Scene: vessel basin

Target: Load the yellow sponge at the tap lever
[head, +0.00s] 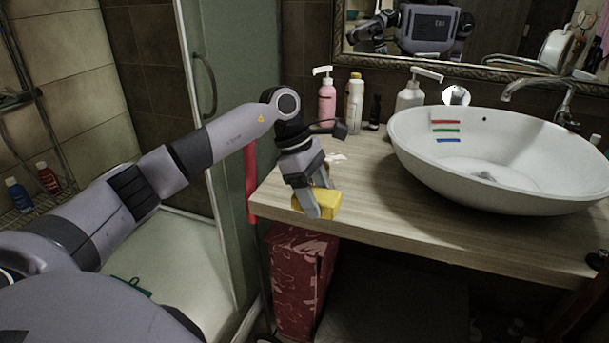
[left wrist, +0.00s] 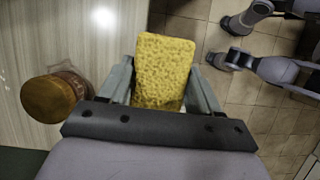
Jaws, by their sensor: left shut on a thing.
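My left gripper (head: 316,199) is shut on the yellow sponge (head: 325,203), near the counter's front left edge. In the left wrist view the sponge (left wrist: 163,70) stands out between the two fingers of my left gripper (left wrist: 160,88), with the counter to its left and tiled floor to its right. The tap (head: 560,95) rises behind the white basin (head: 500,190) at the far right of the head view, well away from the sponge. Its lever is hard to make out. My right gripper cannot be made out.
A pink pump bottle (head: 326,100), a white bottle (head: 355,102) and a pale pump bottle (head: 410,97) stand at the back of the wooden counter (head: 365,195). A round brown jar (left wrist: 50,97) is beside my left gripper. The counter left of the basin is mostly clear.

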